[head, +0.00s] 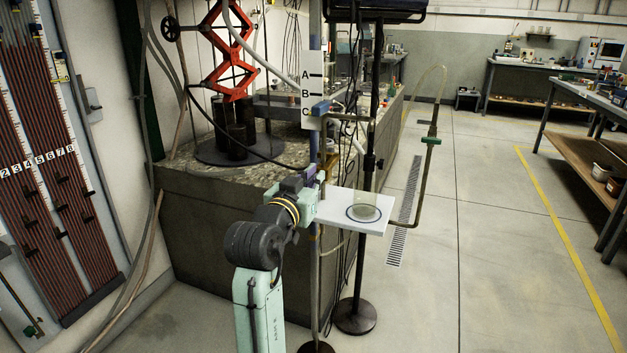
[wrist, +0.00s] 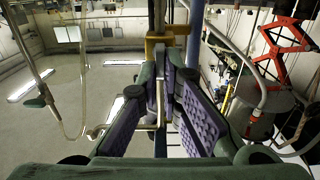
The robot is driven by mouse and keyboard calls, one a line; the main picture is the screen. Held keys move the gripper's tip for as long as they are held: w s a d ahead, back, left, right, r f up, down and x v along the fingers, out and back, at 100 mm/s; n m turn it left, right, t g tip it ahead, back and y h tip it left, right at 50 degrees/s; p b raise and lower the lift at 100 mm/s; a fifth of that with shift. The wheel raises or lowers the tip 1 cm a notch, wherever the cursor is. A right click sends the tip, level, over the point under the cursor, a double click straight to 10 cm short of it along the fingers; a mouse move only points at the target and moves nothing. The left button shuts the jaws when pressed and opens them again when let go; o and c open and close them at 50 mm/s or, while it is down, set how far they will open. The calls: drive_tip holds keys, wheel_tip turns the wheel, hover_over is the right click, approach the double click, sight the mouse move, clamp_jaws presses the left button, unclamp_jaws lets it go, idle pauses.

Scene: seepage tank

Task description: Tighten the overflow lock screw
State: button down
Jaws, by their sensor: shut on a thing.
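My gripper (head: 319,180) reaches to the upright pole beside the stone-topped tank. In the wrist view, its purple-padded fingers (wrist: 159,84) close toward each other just below a brass-coloured clamp block (wrist: 166,42). Between the fingertips is a thin grey metal piece, which looks like the overflow lock screw (wrist: 159,100); the fingers hide part of it. The brass clamp also shows small above my gripper in the head view (head: 329,164). The head view is too coarse to show the screw itself.
A white board lettered A, B, C (head: 313,78) and a blue piece (head: 320,108) are on the pole above. A bent pipe (head: 424,180), cables and a round-based stand (head: 355,315) are close by.

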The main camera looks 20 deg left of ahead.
drive_tip(key=m+b, duration=0.2)
drive_tip(key=m, duration=0.1)
drive_tip(key=m+b, duration=0.1)
drive_tip(key=shift+d+f+m, duration=0.2)
drive_tip(key=shift+d+m, duration=0.1)
drive_tip(key=m+b, duration=0.4)
drive_tip(key=m, duration=0.1)
drive_tip(key=shift+d+f, duration=0.2)
drive_tip(key=m+b, duration=0.1)
drive_tip(key=m, duration=0.1)
drive_tip(key=m+b, duration=0.2)
drive_tip(key=shift+d+f+m, duration=0.1)
drive_tip(key=shift+f+m, duration=0.1)
drive_tip(key=shift+m, duration=0.2)
drive_tip(key=shift+f+m+b, duration=0.1)
drive_tip(key=shift+m+b, duration=1.35)
drive_tip(key=shift+m, duration=0.85)
drive_tip(key=shift+f, duration=0.1)
drive_tip(key=c, duration=1.8)
unclamp_jaws()
drive_tip(key=shift+o, duration=0.2)
